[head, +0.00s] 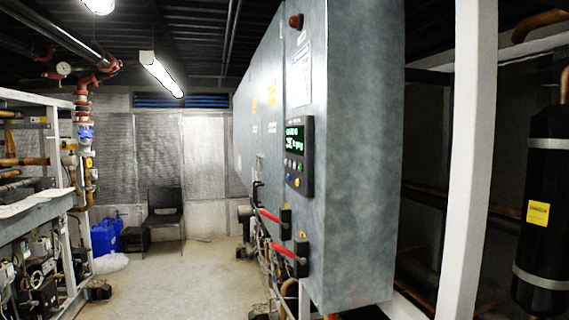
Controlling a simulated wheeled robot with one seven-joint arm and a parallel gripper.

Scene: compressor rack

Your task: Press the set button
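A black control panel (299,157) sits on the front face of the tall grey cabinet (355,150), seen at a steep angle. It has a lit green display (294,138) at the top. Below the display is a group of small buttons (293,168), among them pale ones, a blue one and a yellow-orange one. Their labels are too small to read, so I cannot tell which is the set button. My gripper is not in view.
Red-handled levers (284,252) stick out below the panel. A white post (468,160) and a black cylinder (546,210) stand at right. Pipework and a bench (35,215) line the left.

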